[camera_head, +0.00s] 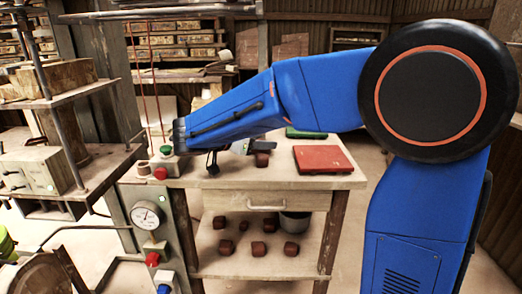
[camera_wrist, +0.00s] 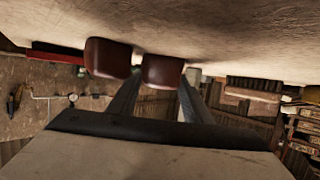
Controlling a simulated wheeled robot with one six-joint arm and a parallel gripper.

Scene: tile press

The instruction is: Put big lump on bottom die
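Two red-brown lumps stand side by side on the tabletop in the upside-down wrist view, a left one (camera_wrist: 108,57) and a right one (camera_wrist: 162,70). The left looks slightly larger, but I cannot tell for sure which is the big lump. My gripper (camera_wrist: 160,80) has its fingers apart, with the right lump in line with the gap; contact is not clear. In the head view a lump (camera_head: 262,160) shows by the grey gripper fingers (camera_head: 242,147), partly hidden. The press (camera_head: 62,150) stands at the left; I cannot clearly make out its bottom die.
A red board (camera_head: 322,159) and a green item (camera_head: 305,133) lie on the table (camera_head: 285,180). Several smaller lumps (camera_head: 258,248) and a grey pot (camera_head: 294,222) are on the shelf below. A control box with buttons (camera_head: 160,173) and a gauge (camera_head: 146,215) stand between press and table.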

